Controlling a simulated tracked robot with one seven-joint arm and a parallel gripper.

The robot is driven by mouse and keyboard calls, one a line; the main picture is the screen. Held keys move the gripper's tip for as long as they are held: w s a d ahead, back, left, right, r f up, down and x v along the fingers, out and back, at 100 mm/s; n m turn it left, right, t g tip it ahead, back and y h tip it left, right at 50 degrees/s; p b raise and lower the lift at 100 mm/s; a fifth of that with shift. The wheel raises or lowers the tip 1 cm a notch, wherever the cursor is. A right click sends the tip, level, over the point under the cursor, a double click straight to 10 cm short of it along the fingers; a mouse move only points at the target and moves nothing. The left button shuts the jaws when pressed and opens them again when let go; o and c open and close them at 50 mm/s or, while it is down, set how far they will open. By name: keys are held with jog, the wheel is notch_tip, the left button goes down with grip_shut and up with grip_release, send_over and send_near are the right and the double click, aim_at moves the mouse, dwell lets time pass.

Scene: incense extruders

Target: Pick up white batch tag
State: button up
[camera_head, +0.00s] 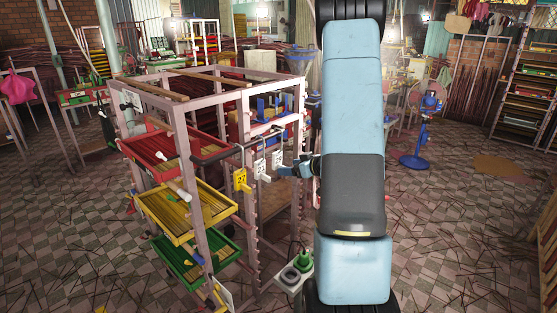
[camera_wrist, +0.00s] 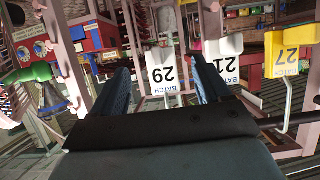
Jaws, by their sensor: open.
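A white batch tag marked 29 (camera_wrist: 163,72) hangs upside down in the wrist view, between my two fingers in the picture. A second white tag, marked 21 (camera_wrist: 228,68), is just right of it, partly hidden by my right finger. In the head view two white tags, one nearer my gripper (camera_head: 277,160) and one to its left (camera_head: 261,169), hang at the rack's side. My gripper (camera_head: 286,171) is open beside the nearer tag; its blue fingers (camera_wrist: 162,78) also show in the wrist view. I cannot tell how deep tag 29 lies between them.
A yellow tag marked 27 (camera_head: 241,180) hangs left of the white ones; it also shows in the wrist view (camera_wrist: 293,50). The rack (camera_head: 205,185) holds red, yellow (camera_head: 187,211) and green trays. A small stand (camera_head: 296,272) with dark rings is below.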

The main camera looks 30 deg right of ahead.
jog(key=x, duration=0.4)
jog(key=shift+w, duration=0.25)
jog(key=shift+c, duration=0.2)
jog(key=c, duration=1.1)
jog(key=shift+r, duration=0.1)
